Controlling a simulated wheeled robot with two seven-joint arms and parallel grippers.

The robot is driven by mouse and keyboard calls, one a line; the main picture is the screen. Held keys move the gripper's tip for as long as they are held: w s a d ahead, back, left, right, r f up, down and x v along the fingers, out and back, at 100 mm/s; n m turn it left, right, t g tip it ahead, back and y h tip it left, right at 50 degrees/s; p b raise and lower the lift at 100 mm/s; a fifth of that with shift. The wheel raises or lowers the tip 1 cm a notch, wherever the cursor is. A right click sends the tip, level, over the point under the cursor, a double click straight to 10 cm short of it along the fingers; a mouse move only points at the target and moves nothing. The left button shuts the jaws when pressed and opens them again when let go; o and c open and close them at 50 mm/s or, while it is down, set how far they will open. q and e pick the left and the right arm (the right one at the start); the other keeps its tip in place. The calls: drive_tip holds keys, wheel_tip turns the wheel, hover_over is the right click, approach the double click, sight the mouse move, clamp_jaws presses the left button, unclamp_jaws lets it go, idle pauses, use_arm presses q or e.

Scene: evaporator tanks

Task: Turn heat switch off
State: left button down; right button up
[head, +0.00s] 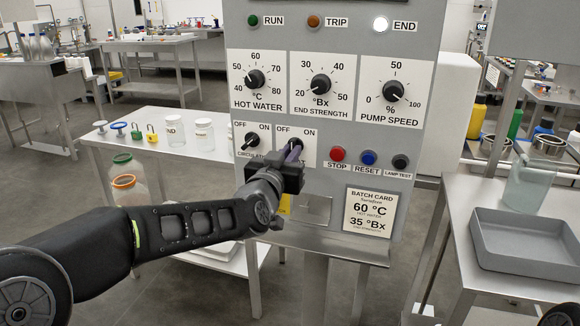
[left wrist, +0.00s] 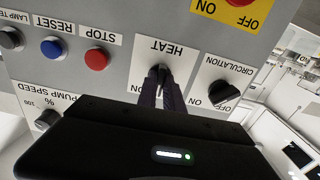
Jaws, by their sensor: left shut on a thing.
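The heat switch (head: 298,143) is a dark rotary knob on a white OFF/ON plate, low on the grey control panel. In the left wrist view the panel appears upside down, and the knob (left wrist: 157,71) is under the HEAT label. My left gripper (head: 292,153) reaches it from below, and its purple-grey fingers (left wrist: 162,90) are shut on the knob. The fingers hide most of the knob, so I cannot tell its exact setting. The ON mark of its plate shows in both views.
The circulation switch (head: 252,141) sits close left of the heat switch. The red STOP (head: 338,154), blue RESET (head: 369,158) and black LAMP TEST (head: 400,162) buttons lie to the right. A metal ledge (head: 335,248) juts out below. A grey tray (head: 530,250) lies on the right table.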

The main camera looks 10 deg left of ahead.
use_arm(q)
drive_tip(key=n+b, duration=0.5)
drive_tip(key=n, duration=0.3)
drive_tip(key=shift+n+b, duration=0.3)
drive_tip(key=shift+b, duration=0.05)
drive_tip(key=shift+d, duration=0.1)
drive_tip(key=c, duration=1.5)
unclamp_jaws()
drive_tip(key=shift+s, duration=0.15)
drive_tip(key=s, duration=0.7)
drive_tip(key=shift+s+a, duration=0.25)
drive_tip(key=shift+a, duration=0.05)
